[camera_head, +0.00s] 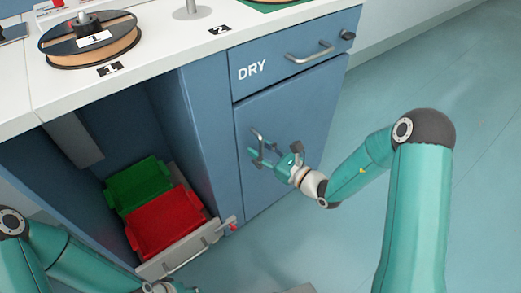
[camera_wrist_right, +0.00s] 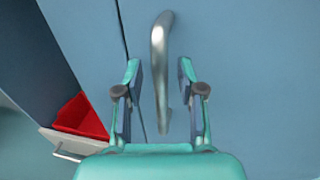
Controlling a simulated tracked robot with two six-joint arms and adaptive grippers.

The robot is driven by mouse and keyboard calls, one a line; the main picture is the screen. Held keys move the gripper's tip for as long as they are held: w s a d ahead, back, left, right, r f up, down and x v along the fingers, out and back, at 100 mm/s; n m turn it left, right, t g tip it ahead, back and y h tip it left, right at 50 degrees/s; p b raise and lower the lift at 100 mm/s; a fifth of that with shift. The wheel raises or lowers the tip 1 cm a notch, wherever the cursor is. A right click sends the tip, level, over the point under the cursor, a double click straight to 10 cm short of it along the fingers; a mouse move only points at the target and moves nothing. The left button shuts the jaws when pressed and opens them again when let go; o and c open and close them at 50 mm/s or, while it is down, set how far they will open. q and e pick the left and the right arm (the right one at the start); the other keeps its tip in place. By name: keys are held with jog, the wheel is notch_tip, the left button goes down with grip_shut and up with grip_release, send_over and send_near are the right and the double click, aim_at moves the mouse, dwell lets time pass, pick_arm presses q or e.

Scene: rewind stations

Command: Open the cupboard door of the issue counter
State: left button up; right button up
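The blue cupboard door (camera_head: 300,115) sits below the drawer marked DRY (camera_head: 265,70) and looks closed. Its upright metal bar handle (camera_head: 257,136) is near the door's left edge. My right gripper (camera_head: 272,152) is at the handle, with its fingers open. In the right wrist view the handle (camera_wrist_right: 160,45) runs down between the two fingers (camera_wrist_right: 159,72), with gaps visible on both sides. A dark seam left of the handle marks the door's edge. My left gripper (camera_head: 168,287) is partly cut off at the bottom edge, so its fingers are unclear.
A low pulled-out tray (camera_head: 185,250) holds a green bin (camera_head: 138,183) and a red bin (camera_head: 165,222) in the open bay left of the door. A spool (camera_head: 90,45) stands on the white countertop (camera_head: 160,60). The floor (camera_head: 340,235) before and right of the door looks clear.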

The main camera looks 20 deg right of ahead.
grip_shut()
jog(key=shift+s, duration=0.1)
dwell(0.4)
